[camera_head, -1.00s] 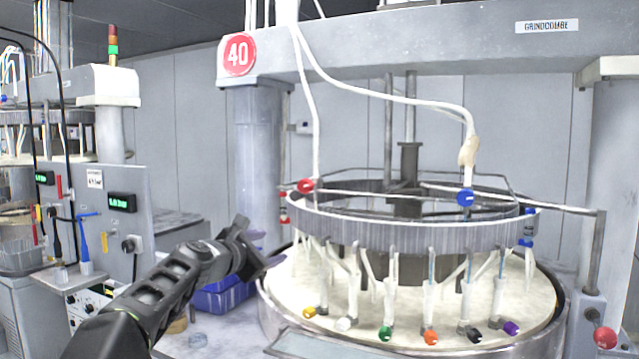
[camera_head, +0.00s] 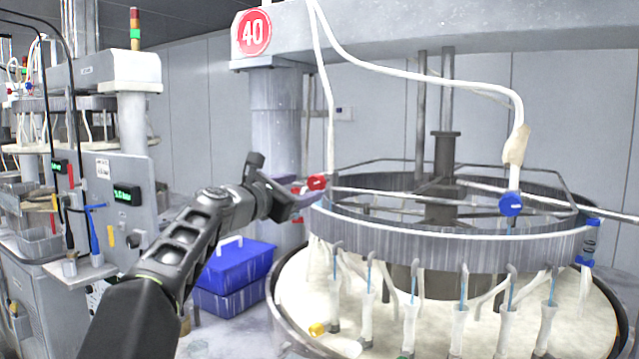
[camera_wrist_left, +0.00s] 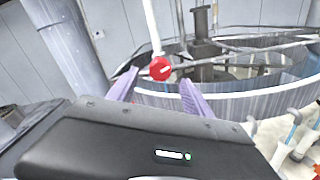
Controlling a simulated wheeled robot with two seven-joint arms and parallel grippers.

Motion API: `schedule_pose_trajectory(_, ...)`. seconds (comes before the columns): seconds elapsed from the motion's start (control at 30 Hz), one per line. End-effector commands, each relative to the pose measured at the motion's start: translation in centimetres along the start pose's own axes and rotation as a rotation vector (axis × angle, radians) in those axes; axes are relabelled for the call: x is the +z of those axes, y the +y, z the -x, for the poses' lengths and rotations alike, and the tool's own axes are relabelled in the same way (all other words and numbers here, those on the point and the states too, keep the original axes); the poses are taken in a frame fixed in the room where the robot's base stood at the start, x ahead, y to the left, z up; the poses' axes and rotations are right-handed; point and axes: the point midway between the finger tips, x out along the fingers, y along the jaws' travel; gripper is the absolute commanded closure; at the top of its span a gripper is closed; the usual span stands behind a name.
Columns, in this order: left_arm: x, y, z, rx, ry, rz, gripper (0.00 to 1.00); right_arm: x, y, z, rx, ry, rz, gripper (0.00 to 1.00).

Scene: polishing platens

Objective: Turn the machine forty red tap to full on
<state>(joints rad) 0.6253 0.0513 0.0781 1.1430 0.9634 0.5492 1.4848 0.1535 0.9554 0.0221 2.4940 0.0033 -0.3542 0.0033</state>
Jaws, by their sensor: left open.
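The red tap (camera_head: 317,181) sits on the left of the grey ring (camera_head: 450,240) of the machine marked 40 (camera_head: 254,32), at the foot of a white hose. A white mark shows on its face. My left gripper (camera_head: 290,190) is open just to the left of the red tap in the head view. In the left wrist view the red tap (camera_wrist_left: 160,68) shows ahead, between and beyond the two purple-grey fingers (camera_wrist_left: 158,88). Nothing is between the fingers. I cannot tell the exact gap to the tap. My right gripper is not in view.
A blue tap (camera_head: 511,205) sits farther right on the ring. Blue boxes (camera_head: 235,275) stand below my left arm. A grey column (camera_head: 276,120) rises behind the gripper. Another machine (camera_head: 125,190) stands at the left.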

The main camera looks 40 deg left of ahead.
Motion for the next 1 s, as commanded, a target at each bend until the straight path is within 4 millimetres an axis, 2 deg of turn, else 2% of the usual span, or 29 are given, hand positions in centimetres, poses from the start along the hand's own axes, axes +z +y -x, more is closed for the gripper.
schedule_pose_trajectory(0.17,0.2,0.0,-1.8,-0.002,0.001,0.001,0.41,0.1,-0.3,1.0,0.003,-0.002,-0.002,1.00)
schedule_pose_trajectory(0.5,0.3,0.1,-6.8,-0.002,0.000,0.000,0.41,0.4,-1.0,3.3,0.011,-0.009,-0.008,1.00)
schedule_pose_trajectory(0.63,0.1,0.0,-7.5,-0.001,0.000,0.000,0.41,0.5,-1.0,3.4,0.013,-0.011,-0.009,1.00)
schedule_pose_trajectory(0.87,0.0,0.0,-7.6,0.000,0.000,-0.001,0.41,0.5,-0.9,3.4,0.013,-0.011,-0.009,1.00)
schedule_pose_trajectory(1.0,0.0,0.0,-7.6,0.000,0.000,-0.001,0.50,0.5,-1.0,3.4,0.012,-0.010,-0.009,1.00)
